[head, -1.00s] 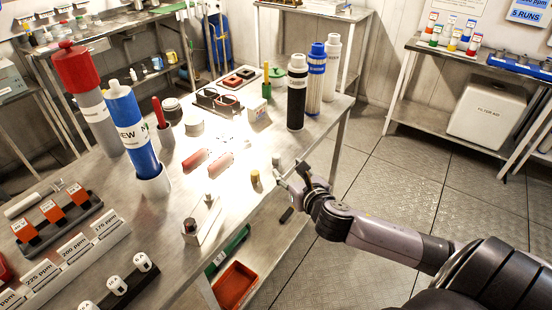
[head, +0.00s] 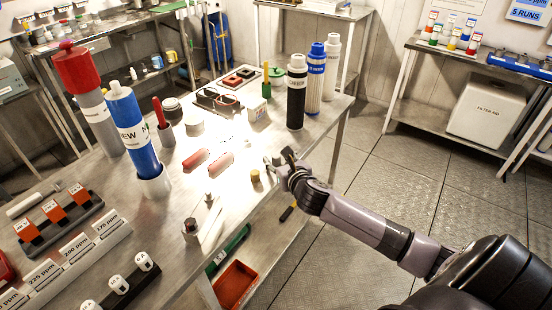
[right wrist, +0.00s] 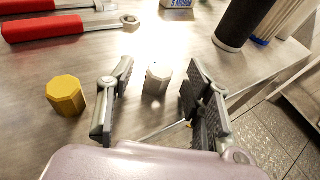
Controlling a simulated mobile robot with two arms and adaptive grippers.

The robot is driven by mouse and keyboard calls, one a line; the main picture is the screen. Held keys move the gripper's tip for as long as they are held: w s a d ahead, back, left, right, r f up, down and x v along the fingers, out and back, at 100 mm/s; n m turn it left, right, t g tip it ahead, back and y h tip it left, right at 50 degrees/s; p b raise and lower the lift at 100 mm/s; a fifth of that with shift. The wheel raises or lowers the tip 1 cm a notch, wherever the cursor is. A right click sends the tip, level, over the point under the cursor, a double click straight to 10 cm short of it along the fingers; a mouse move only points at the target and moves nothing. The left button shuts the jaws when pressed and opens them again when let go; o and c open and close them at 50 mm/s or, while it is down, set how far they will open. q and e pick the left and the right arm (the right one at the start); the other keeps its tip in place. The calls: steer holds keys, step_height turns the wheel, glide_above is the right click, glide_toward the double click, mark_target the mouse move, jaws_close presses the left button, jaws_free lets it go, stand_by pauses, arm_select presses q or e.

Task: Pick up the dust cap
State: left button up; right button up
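Two small many-sided caps stand on the metal bench; I cannot tell which is called the dust cap. One is a white cap (right wrist: 157,78), seen between the fingers of my right gripper (right wrist: 160,92) in the right wrist view and at the bench edge in the head view (head: 276,160). The other is a yellow cap (right wrist: 66,95), outside the fingers to the left; it also shows in the head view (head: 255,176). My right gripper (head: 283,161) is open, with clear gaps between the fingers and the white cap. My left gripper is not in view.
Red-handled tools (right wrist: 60,27) lie left of the caps. A black cartridge (head: 296,95) stands farther back beside a blue-capped one (head: 315,80). A white block with a post (head: 203,220) stands nearer. The bench edge runs close to the gripper.

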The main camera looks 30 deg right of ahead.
steer(key=c, duration=0.7)
steer(key=shift+c, duration=0.3)
